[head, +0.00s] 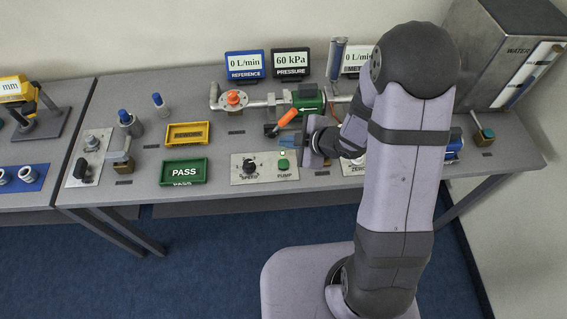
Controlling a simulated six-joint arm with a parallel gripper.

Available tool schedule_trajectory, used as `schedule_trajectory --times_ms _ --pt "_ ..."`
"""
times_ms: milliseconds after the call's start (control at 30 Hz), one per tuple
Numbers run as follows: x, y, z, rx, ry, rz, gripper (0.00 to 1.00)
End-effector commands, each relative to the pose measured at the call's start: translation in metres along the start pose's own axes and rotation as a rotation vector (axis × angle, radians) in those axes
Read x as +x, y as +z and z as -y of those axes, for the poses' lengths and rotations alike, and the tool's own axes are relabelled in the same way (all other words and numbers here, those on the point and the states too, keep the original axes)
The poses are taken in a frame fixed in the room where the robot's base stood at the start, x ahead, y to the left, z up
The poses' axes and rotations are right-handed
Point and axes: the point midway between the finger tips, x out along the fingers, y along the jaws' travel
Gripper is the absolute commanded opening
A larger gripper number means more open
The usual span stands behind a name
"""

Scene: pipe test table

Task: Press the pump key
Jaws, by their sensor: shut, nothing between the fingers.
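The pump key (283,164) is a small green button on a pale panel (264,177), above the printed word PUMP. My gripper (285,143) reaches in from the right, with its fingertips shut and empty. In the picture the fingertips lie just above the pump key, with a small gap between them. I cannot tell how high they are over the table.
A black SPEED knob (250,166) shares the panel. An orange lever (287,117) and a green pipe part (309,100) are close behind my gripper. A green PASS tray (185,172) stands left; displays (291,63) stand at the back.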

Motion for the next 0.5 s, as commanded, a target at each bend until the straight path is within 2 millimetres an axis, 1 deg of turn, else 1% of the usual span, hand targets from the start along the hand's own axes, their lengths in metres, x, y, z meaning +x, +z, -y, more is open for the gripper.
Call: schedule_trajectory --times_ms 33,500 --pt "0.005 0.004 0.004 0.000 0.000 0.000 0.00" --pt "0.042 0.031 0.031 0.001 0.000 0.002 0.00"
